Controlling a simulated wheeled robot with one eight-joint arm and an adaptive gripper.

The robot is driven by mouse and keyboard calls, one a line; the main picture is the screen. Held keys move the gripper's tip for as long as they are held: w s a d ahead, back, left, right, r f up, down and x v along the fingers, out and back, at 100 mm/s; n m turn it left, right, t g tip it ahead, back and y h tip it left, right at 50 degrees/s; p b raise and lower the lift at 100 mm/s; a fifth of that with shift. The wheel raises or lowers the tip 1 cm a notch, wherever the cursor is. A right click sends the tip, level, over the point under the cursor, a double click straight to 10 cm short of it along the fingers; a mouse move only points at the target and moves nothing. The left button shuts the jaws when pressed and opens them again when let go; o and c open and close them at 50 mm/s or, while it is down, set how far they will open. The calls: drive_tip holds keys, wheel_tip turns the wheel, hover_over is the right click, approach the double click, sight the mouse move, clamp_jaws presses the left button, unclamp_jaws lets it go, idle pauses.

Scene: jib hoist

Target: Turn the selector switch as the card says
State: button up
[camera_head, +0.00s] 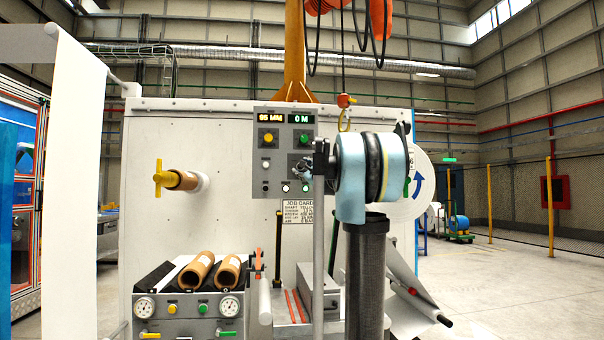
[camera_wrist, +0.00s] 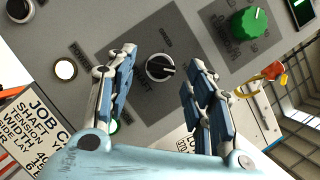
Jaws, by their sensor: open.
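The selector switch (camera_wrist: 160,68) is a black knob with a white pointer line on a dark grey plate in the wrist view. In the head view my gripper (camera_head: 305,168) is at the control panel (camera_head: 262,150) and hides the switch. The job card (camera_head: 297,213) hangs below the panel; its lines are mostly unreadable. Part of it shows in the wrist view (camera_wrist: 35,130).
A green knob (camera_wrist: 250,25) and a white button (camera_wrist: 65,69) are near the switch. The panel has a yellow knob (camera_head: 268,138) and displays reading 95 MM and 0 M. A hoist hook (camera_head: 344,118) hangs near my arm. Cardboard cores (camera_head: 197,272) lie below left.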

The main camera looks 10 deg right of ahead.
drive_tip(key=v, duration=1.1)
drive_tip(key=shift+f, duration=0.1)
drive_tip(key=s+a+f+n+g+y, duration=0.4)
drive_tip(key=s+a+f+n+g, duration=0.2)
drive_tip(key=s+a+f+n, duration=0.7)
drive_tip(key=s+a+f+n+g, duration=0.25)
drive_tip(key=s+f, duration=0.25)
drive_tip(key=f, duration=0.3)
drive_tip(key=s+a+f+n+g, duration=0.1)
drive_tip(key=s+f+n+g, duration=0.15)
drive_tip(key=s+f, duration=0.45)
drive_tip(key=s+d+f+n+g+h, duration=0.2)
drive_tip(key=s+f, duration=0.4)
drive_tip(key=f, duration=0.4)
drive_tip(key=s+d+f+n+g+h, duration=0.2)
drive_tip(key=s+d+f+h, duration=0.2)
drive_tip(key=f, duration=0.6)
drive_tip(key=s+d+f+n+g+h, duration=0.1)
drive_tip(key=s+d+f+g+h, duration=0.2)
drive_tip(key=s+d+f, duration=0.3)
drive_tip(key=s+f, duration=0.4)
drive_tip(key=shift+s+d+n+h, duration=0.15)
drive_tip(key=shift+d+n+h, duration=0.15)
drive_tip(key=shift+n+h, duration=0.1)
